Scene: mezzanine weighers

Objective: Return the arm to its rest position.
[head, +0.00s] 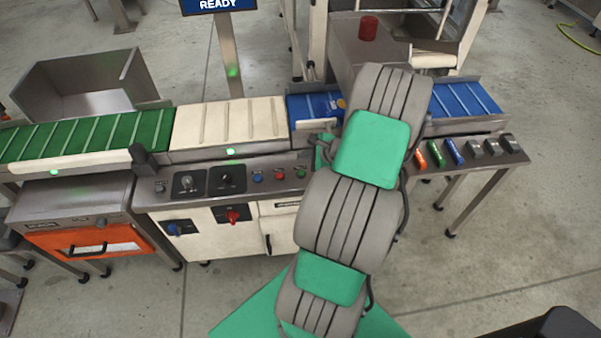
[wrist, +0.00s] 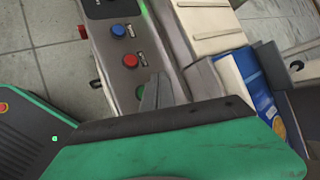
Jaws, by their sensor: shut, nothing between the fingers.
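My arm, grey with green covers, reaches up over the right part of the weighing line in the head view. My gripper (wrist: 157,90) shows in the wrist view as grey fingertips beyond a dark edge and a green cover. The fingers are shut and empty, above the panel side of the machine. In the head view the arm mostly hides the gripper; a small green and grey part shows at its left.
A green belt (head: 85,140), a cream weighing section (head: 230,122) and a blue belt (head: 465,99) run across. The control panel (head: 245,180) has knobs and buttons. A steel bin (head: 90,85) stands behind. Several coloured items lie on the right shelf (head: 470,165).

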